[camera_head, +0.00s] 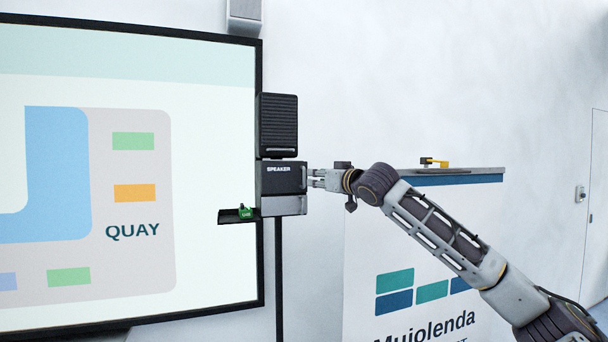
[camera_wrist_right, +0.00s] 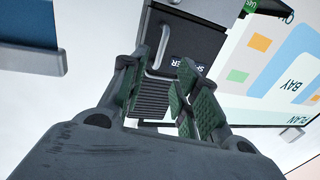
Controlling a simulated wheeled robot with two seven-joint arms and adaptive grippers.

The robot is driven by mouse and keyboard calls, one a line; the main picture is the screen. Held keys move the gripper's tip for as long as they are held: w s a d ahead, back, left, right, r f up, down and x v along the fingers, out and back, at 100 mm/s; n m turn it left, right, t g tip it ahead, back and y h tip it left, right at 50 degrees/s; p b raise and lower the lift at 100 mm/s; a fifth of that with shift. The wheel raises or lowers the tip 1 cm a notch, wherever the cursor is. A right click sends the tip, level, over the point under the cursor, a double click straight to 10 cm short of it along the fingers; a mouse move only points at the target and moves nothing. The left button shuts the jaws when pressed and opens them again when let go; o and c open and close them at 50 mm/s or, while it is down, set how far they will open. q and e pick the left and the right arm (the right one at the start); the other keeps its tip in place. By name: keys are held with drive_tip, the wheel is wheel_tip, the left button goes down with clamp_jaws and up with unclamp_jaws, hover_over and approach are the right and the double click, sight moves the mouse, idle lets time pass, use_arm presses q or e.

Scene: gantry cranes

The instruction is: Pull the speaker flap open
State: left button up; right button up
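The speaker flap (camera_head: 283,178) is a dark panel lettered SPEAKER on the box beside the big screen, and it looks closed. It also shows in the right wrist view (camera_wrist_right: 188,43), with a pale bar handle (camera_wrist_right: 162,46) on it. My right gripper (camera_head: 313,179) is at the flap's right edge in the head view, close to the handle. In the wrist view its green-padded fingers (camera_wrist_right: 157,82) are apart with nothing between the pads. The handle lies just beyond the fingertips; I cannot tell whether they touch it. My left gripper is out of view.
A black ribbed speaker grille (camera_head: 278,125) sits above the flap. A small shelf (camera_head: 231,219) with a green tagged item (camera_head: 246,212) juts out at lower left. A counter (camera_head: 460,175) with a yellow object (camera_head: 432,162) stands behind my right arm.

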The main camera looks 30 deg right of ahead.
sight(304, 183)
drive_tip(key=shift+w+d+p, duration=0.2)
drive_tip(key=shift+w+p, duration=1.5)
drive_tip(key=shift+w, duration=3)
clamp_jaws()
